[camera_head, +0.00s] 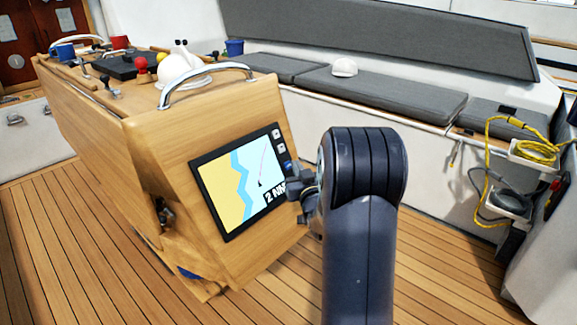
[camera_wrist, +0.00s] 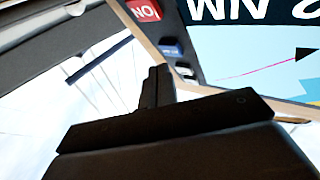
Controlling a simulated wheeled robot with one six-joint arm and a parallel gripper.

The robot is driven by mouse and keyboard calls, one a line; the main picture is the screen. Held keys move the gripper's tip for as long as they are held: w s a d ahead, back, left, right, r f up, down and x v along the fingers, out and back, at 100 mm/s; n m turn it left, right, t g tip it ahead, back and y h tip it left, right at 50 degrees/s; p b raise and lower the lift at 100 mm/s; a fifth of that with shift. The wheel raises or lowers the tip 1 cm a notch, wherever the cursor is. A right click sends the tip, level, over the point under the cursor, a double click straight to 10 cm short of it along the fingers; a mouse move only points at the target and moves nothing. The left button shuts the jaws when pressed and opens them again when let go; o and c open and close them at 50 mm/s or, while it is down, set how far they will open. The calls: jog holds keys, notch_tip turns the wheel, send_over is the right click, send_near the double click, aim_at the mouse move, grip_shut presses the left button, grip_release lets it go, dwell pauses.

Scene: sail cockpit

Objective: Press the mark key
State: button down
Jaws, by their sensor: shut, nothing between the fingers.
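The chart plotter (camera_head: 240,182) is set in the sloping end face of the wooden console, with a column of keys along the right side of its screen. In the head view a blue key (camera_head: 288,165) shows just above my gripper (camera_head: 292,181). In the wrist view the plotter's screen (camera_wrist: 245,70) appears upside down, beside a blue key (camera_wrist: 172,50) and a red key (camera_wrist: 145,10). The labels are too small or cut off to tell which is the mark key. My gripper (camera_wrist: 158,78) is shut and empty, its tips close to the blue key; contact cannot be told.
The wooden console (camera_head: 170,140) carries a steel handrail (camera_head: 205,76), a white cap, mugs and levers on top. Grey cushions (camera_head: 400,95) line the bench behind. A yellow rope (camera_head: 492,150) hangs at the right. The teak deck (camera_head: 90,250) is clear at the front left.

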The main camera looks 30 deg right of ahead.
jog(key=shift+w+f, duration=0.1)
jog(key=shift+f, duration=0.05)
jog(key=shift+w+a+b, duration=0.15)
jog(key=shift+w+b, duration=0.1)
jog(key=shift+b, duration=0.3)
jog(key=shift+w+a+f+b, duration=0.15)
jog(key=shift+w+f+b, duration=0.2)
jog(key=shift+b, duration=0.1)
dwell(0.6)
jog(key=shift+s+r, duration=0.1)
jog(key=shift+r, duration=0.05)
jog(key=shift+s+d+r, duration=0.3)
jog(key=shift+s+r, duration=0.05)
jog(key=shift+s, duration=0.3)
jog(key=shift+s+d+r+p, duration=0.15)
jog(key=shift+s+d+r, duration=0.2)
jog(key=shift+s, duration=0.3)
jog(key=shift+s+d+r+p, duration=0.1)
jog(key=shift+s+d+r, duration=0.25)
jog(key=shift+s, duration=0.35)
jog(key=shift+s+d+r+p, duration=0.2)
jog(key=shift+s+r, duration=0.25)
jog(key=shift+s, duration=0.2)
jog(key=shift+w+a, duration=0.1)
